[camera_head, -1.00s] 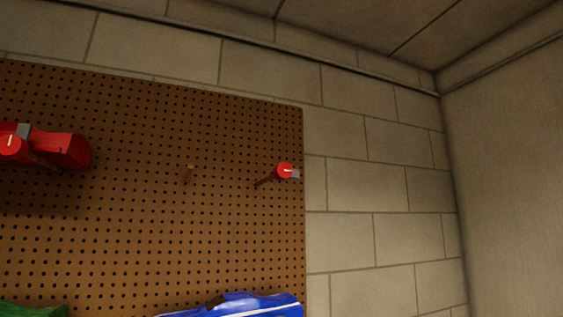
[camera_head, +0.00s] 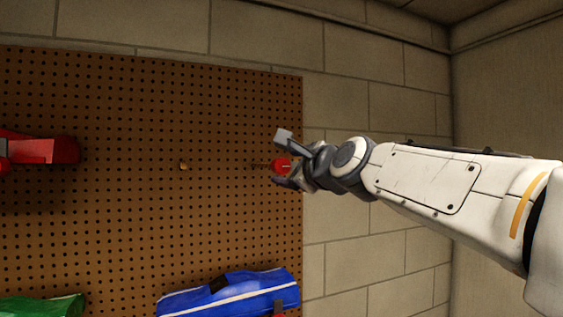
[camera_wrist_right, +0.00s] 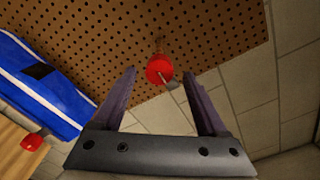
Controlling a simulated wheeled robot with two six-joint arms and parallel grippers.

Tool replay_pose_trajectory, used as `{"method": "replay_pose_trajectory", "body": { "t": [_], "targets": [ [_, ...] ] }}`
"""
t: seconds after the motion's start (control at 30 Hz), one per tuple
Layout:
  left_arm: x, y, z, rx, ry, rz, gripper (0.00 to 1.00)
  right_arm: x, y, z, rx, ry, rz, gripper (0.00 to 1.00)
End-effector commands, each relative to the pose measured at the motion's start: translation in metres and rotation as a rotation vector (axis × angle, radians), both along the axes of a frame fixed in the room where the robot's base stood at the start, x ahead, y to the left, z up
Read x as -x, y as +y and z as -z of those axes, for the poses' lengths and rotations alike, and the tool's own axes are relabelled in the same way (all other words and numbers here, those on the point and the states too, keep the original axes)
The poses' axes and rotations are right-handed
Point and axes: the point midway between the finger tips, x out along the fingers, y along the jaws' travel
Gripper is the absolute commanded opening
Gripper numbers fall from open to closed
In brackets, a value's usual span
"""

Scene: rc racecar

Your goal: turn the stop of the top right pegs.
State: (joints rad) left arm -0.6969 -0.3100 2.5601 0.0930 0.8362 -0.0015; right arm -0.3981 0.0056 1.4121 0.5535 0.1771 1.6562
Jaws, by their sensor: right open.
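The top right peg ends in a round red cap with a small pale stop (camera_head: 282,165) near the right edge of the brown pegboard (camera_head: 120,220). My right gripper (camera_head: 279,160) is open at this peg, with one finger above the red cap and one below it in the head view. In the right wrist view the red cap (camera_wrist_right: 159,68) and its small grey stop (camera_wrist_right: 172,85) show between and just beyond the open fingers (camera_wrist_right: 165,88). I cannot tell whether a finger touches it. Another, bare-looking peg (camera_head: 183,166) sticks out to the left. My left gripper is not in view.
A red car body (camera_head: 45,150) hangs at the far left. A blue body with a white stripe (camera_head: 230,294) hangs below the peg, and a green one (camera_head: 40,307) is at the lower left. A block wall (camera_head: 335,230) is right of the board.

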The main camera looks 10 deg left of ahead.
Motion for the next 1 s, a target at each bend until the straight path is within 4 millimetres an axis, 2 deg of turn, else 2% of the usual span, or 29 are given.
{"method": "replay_pose_trajectory", "body": {
  "t": [0.1, 0.3, 0.5, 0.77, 0.8, 0.97, 1.0],
  "targets": [
    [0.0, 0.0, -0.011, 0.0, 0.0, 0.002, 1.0, -0.022, 0.012, -0.001, 0.003, 0.003, -0.001, 0.75],
    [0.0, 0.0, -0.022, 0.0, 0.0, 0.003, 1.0, -0.05, 0.027, -0.002, 0.003, 0.002, -0.001, 0.75],
    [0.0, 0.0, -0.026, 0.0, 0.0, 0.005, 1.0, -0.062, 0.034, 0.0, 0.004, 0.001, -0.002, 0.75],
    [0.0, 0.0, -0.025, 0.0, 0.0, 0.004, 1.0, -0.063, 0.035, 0.0, 0.003, 0.0, -0.001, 0.75],
    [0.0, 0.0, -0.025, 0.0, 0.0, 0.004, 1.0, -0.063, 0.035, 0.0, 0.003, 0.0, -0.001, 0.68],
    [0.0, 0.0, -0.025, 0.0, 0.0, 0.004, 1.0, -0.063, 0.035, 0.0, 0.004, 0.001, -0.002, 0.06],
    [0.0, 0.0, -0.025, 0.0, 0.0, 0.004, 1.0, -0.063, 0.035, 0.001, 0.004, 0.001, -0.002, 0.0]
  ]
}}
